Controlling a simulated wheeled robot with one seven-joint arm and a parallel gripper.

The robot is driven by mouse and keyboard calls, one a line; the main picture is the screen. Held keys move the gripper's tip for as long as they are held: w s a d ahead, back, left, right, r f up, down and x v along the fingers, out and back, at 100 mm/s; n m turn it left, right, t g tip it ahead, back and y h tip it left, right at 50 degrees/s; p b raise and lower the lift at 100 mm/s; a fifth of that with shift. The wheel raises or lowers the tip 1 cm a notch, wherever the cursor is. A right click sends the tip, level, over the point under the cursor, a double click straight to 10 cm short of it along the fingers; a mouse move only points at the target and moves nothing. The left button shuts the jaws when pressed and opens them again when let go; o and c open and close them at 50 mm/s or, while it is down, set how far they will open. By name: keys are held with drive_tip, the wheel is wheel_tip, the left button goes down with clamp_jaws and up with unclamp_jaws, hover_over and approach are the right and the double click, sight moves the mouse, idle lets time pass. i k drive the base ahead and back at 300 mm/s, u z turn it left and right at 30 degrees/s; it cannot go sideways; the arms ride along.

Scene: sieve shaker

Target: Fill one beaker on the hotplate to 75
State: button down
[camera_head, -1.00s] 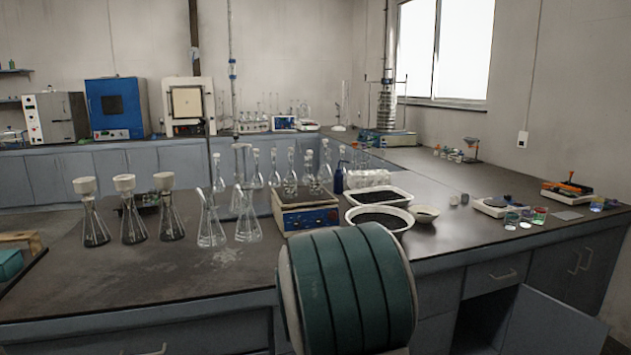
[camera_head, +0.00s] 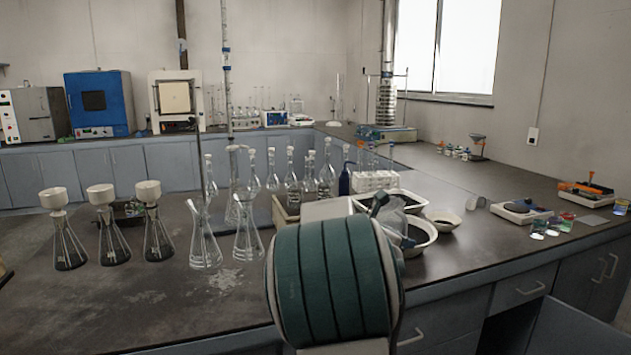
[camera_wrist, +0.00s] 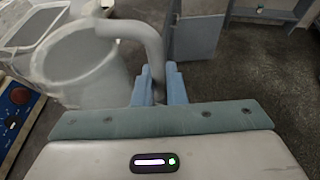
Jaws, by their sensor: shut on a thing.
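My gripper (camera_wrist: 159,88) is shut on the curved handle of a pale, translucent jug (camera_wrist: 78,65), which fills the upper left of the wrist view.
Two conical flasks (camera_head: 205,245) and several funnel-topped flasks (camera_head: 108,240) stand on the bench to the left. Bottles (camera_head: 290,172) stand behind the hotplate. A bowl (camera_head: 443,221) and a balance (camera_head: 521,211) lie to the right.

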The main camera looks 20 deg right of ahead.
sight(325, 191)
drive_tip(key=i, duration=0.95)
drive_tip(key=z, duration=0.05)
